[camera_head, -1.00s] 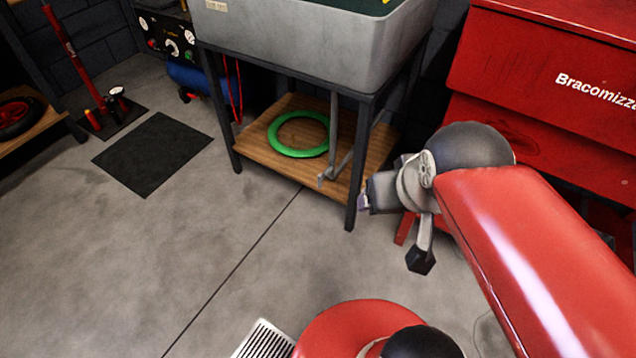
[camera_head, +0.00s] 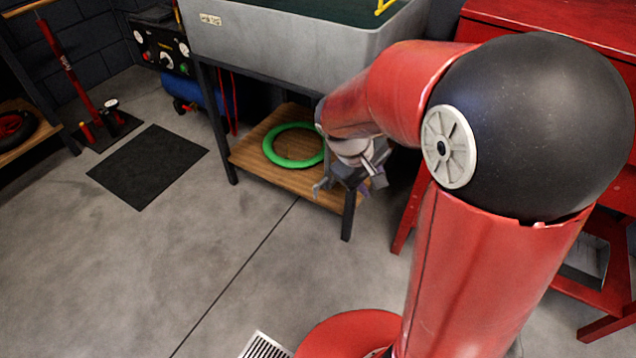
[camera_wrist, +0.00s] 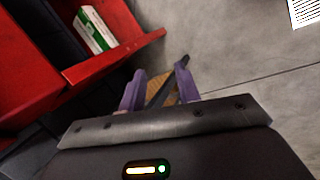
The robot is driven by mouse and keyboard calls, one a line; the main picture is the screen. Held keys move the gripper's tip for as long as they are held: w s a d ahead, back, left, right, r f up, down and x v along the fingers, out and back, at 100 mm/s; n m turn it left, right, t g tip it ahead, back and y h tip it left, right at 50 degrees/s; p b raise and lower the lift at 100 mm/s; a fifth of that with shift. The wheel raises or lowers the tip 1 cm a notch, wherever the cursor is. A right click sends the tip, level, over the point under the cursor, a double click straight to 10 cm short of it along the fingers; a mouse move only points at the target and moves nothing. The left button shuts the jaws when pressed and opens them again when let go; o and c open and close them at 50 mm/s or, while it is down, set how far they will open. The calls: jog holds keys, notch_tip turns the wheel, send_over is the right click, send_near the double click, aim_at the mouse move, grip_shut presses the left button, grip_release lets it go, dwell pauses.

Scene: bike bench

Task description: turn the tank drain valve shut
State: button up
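The tank (camera_head: 270,52) is a grey basin on a dark metal stand. A small grey end (camera_head: 322,187) of what looks like its drain valve shows at the shelf's front edge. The rest of the drain pipe and valve is hidden behind my arm. My gripper (camera_head: 372,182) is at the stand's right front leg (camera_head: 348,215), close to the right of that grey end. In the wrist view the two purple fingers of my gripper (camera_wrist: 160,80) are apart, with a dark bar, apparently the stand leg (camera_wrist: 172,80), showing between them. I cannot tell its distance or any contact.
A green ring (camera_head: 292,160) lies on the wooden shelf (camera_head: 262,170) under the tank. A red cabinet (camera_head: 425,215) stands close on the right; the wrist view shows a white and green box (camera_wrist: 95,28) in it. The floor (camera_head: 160,260) at front left is clear.

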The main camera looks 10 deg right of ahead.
jog(key=w+a+f+n+t+h, duration=0.25)
jog(key=w+f+n+h, duration=0.6)
jog(key=f, duration=0.65)
jog(key=n+t+y, duration=0.2)
jog(key=n+t, duration=0.9)
jog(key=n, duration=0.3)
send_near(314, 188)
jog(key=x, duration=0.5)
jog(key=shift+a+r, duration=0.1)
jog(key=x, duration=0.7)
jog(key=shift+w+d, duration=0.25)
grip_shut()
